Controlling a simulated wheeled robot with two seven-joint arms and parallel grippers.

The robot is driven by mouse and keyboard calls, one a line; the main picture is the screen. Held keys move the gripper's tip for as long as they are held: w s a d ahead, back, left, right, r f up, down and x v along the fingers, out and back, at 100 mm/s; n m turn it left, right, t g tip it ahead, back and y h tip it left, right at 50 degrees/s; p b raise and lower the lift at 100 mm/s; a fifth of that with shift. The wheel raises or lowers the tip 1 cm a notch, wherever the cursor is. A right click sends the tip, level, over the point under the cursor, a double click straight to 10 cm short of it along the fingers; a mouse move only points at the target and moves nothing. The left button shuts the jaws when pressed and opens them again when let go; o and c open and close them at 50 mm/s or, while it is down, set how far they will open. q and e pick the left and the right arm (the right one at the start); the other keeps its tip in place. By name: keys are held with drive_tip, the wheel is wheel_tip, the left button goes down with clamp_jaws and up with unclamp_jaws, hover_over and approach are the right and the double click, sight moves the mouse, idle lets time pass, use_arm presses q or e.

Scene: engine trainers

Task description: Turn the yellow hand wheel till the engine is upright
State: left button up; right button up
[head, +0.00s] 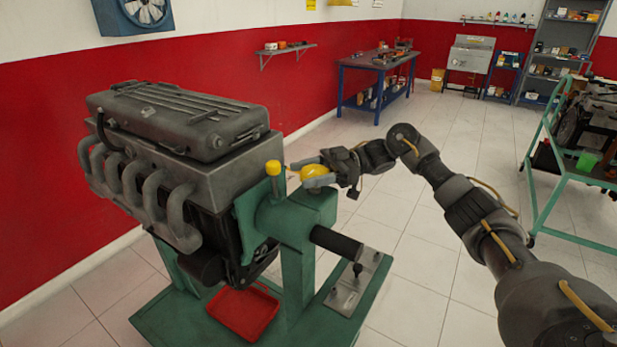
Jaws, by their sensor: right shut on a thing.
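The grey engine (180,150) hangs on the green stand (293,222) at the left of the head view. Its ribbed top cover faces up and its curved pipes face the lower left; I cannot tell whether a small tilt is left. The yellow hand wheel (315,171) is at the top of the stand, to the right of the engine, partly hidden by my fingers. My right gripper (307,173) is shut on this yellow part. A smaller yellow knob (273,168) stands just left of it. My left gripper is out of view.
A red tray (243,312) sits on the stand's base under the engine. A dark bar (336,243) juts from the stand toward the right. A green cart (575,180) stands at right, and a blue workbench (378,68) at the back. The tiled floor between is clear.

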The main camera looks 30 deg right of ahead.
drive_tip(key=o, duration=1)
